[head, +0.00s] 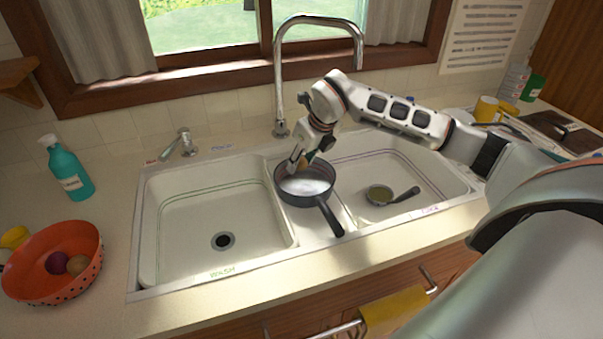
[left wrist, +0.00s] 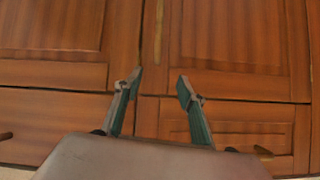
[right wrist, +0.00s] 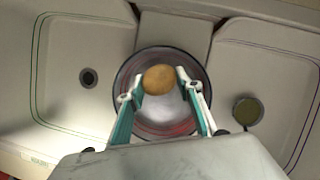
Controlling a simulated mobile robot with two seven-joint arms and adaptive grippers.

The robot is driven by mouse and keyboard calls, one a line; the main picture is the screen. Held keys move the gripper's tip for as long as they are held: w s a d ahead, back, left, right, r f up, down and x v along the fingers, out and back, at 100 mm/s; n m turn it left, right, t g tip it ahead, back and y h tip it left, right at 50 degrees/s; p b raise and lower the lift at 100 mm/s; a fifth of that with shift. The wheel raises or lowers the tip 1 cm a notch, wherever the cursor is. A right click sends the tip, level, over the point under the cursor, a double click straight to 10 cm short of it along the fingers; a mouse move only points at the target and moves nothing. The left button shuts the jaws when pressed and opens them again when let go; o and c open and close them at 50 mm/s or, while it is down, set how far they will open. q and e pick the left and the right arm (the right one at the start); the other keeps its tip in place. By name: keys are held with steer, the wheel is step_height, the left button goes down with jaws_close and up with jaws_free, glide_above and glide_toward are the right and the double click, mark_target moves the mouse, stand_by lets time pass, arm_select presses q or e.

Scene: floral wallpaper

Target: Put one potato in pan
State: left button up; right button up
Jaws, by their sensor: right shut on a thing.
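The dark pan (head: 303,188) with a pale inside sits on the divider between the two sink basins, its handle toward the front. My right gripper (right wrist: 159,82) is shut on a round brown potato (right wrist: 159,79), which shows between its fingertips over the pan in the right wrist view. In the head view the right gripper (head: 297,162) is at the pan's back edge, and the potato is mostly hidden there. I cannot tell whether the potato touches the pan. My left gripper (left wrist: 159,85) is open and empty, facing the wooden cabinet fronts.
A smaller pan (head: 380,194) lies in the right basin. The left basin (head: 190,215) is empty. The faucet (head: 281,85) rises behind the divider. An orange bowl (head: 35,293) with round items and a teal soap bottle (head: 68,172) stand at left. Yellow mugs (head: 487,109) stand at right.

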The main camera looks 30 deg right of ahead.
mark_target(302, 183)
steer(key=shift+f, duration=2.2)
steer(key=shift+f, duration=0.1)
steer(key=o, duration=0.8)
steer(key=shift+r, duration=0.3)
steer(key=v, duration=1.1)
steer(key=shift+s+r+b, duration=0.2)
steer(key=shift+r+b, duration=0.1)
